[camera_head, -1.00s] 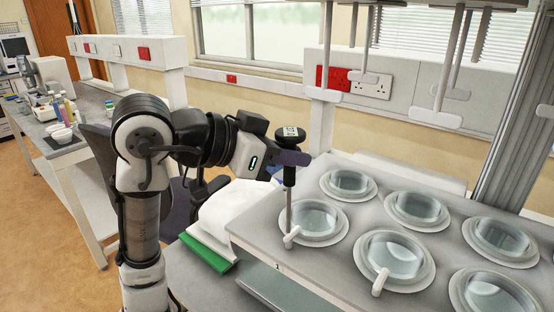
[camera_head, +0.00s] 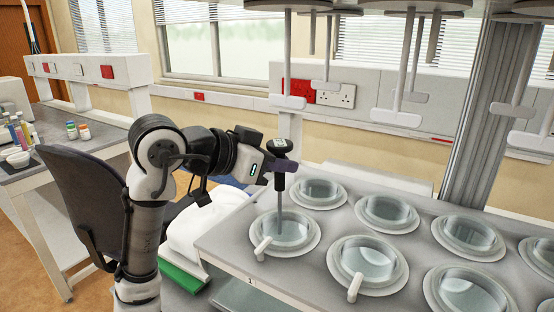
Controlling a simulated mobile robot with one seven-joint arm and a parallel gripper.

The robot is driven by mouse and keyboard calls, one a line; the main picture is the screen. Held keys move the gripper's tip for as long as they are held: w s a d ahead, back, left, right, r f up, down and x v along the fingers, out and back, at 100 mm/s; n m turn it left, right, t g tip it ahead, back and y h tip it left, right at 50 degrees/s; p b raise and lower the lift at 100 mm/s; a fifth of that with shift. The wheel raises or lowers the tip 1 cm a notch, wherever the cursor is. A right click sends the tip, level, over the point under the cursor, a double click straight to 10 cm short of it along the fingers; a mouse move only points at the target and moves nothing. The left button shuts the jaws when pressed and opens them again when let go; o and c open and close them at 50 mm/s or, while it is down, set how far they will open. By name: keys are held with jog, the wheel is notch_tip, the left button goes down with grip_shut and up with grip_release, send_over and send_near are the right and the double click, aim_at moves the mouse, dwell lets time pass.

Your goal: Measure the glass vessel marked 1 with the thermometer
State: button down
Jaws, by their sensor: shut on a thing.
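The thermometer (camera_head: 280,181) is upright in my gripper (camera_head: 281,165), with a dark display head on top and a thin grey probe below. My gripper is shut on its dark upper body. The probe points down into the nearest left glass vessel (camera_head: 296,231), a round clear vessel set in a white ring with a small white handle at its front. A "1" label (camera_head: 250,281) is on the bench's front edge below this vessel. The probe's lower end is inside the vessel's outline; whether it touches the contents or bottom I cannot tell.
Several similar vessels, such as one in front right (camera_head: 369,261) and one behind (camera_head: 318,192), sit in the grey bench top (camera_head: 215,238). Stirrer rods with white paddles (camera_head: 396,119) hang above. A dark chair (camera_head: 84,196) stands at left.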

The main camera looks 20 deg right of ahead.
aim_at(280, 197)
jog(key=shift+f+b, duration=2.25)
jog(key=shift+f, duration=1.4)
jog(key=shift+d+r, duration=0.1)
dwell(3.2)
